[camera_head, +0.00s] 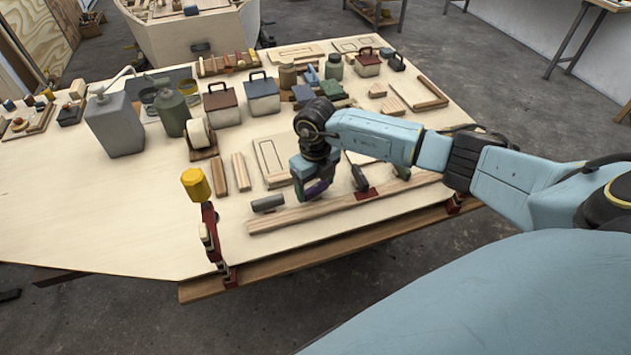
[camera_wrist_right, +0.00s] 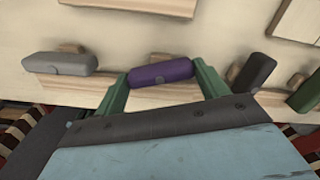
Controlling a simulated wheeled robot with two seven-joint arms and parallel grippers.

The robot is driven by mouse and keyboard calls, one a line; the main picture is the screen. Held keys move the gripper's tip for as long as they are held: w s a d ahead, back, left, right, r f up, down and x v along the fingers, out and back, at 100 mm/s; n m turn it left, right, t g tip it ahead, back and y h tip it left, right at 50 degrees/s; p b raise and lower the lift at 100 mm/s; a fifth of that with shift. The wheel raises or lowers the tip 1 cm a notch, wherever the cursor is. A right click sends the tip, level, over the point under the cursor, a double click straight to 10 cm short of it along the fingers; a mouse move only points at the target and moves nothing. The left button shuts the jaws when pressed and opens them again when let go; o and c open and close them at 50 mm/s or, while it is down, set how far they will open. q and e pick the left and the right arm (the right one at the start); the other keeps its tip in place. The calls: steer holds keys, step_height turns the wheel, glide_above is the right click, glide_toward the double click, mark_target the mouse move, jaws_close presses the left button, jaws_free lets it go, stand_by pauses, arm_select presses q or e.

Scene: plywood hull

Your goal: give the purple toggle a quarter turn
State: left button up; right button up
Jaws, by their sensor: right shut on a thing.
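The purple toggle (camera_wrist_right: 161,73) is a short rounded bar, seen in the right wrist view between the green fingers of my right gripper (camera_wrist_right: 160,82). The fingers touch its two ends, and it lies nearly level in that view. In the head view my right gripper (camera_head: 313,190) points down over the wooden rail (camera_head: 345,206); the toggle there is mostly hidden by the gripper. A grey toggle (camera_wrist_right: 60,64) lies to its left and a dark grey toggle (camera_wrist_right: 254,74) to its right, tilted. My left gripper is not in view.
A green toggle (camera_wrist_right: 309,92) is at the right edge of the wrist view. A red clamp with a yellow knob (camera_head: 195,184) stands at the table's front edge. Tool boxes, jars and wood blocks fill the table's back. The table's left front (camera_head: 90,220) is clear.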

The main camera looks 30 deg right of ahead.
mark_target(316, 186)
steer(key=shift+m+p, duration=0.3)
steer(key=shift+m, duration=1.4)
steer(key=o, duration=0.7)
step_height(316, 186, up, 14)
steer(key=shift+f+b, duration=0.25)
steer(key=shift+b, duration=0.2)
